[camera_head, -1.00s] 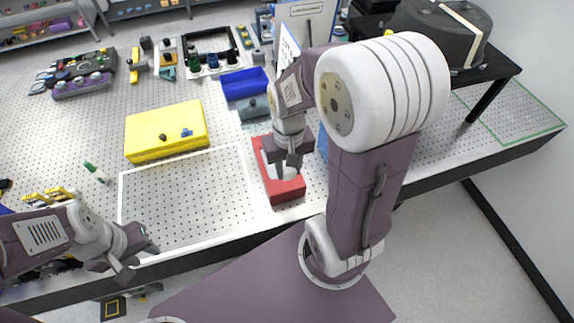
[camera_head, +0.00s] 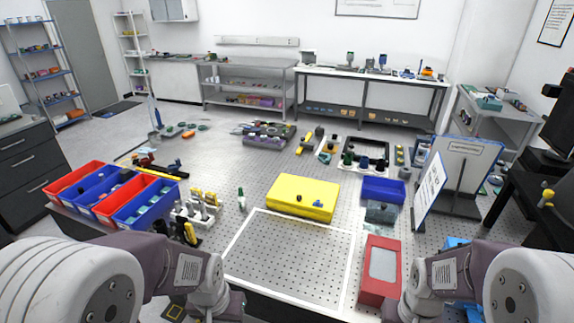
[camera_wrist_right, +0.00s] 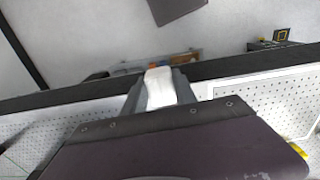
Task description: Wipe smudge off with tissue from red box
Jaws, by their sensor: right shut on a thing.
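The red box (camera_head: 377,290) stands on the perforated table at the front right, with a pale grey-white panel or opening in its top. My right gripper (camera_wrist_right: 158,80) is shut on a white tissue (camera_wrist_right: 160,92) in the right wrist view, held over or beyond the table's dark front edge. In the head view my right arm is at the lower right, beside the red box, and its fingers are mostly hidden. My left gripper (camera_head: 232,304) is low at the front edge, left of the white-outlined area; its jaw opening is unclear. I cannot make out a smudge.
A white-outlined area (camera_head: 290,250) of bare table lies left of the red box. A yellow box (camera_head: 300,190) stands behind it, a blue bin (camera_head: 384,190) behind the red box. Red and blue bins (camera_head: 145,205) stand at left, a white panel (camera_head: 430,190) at right.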

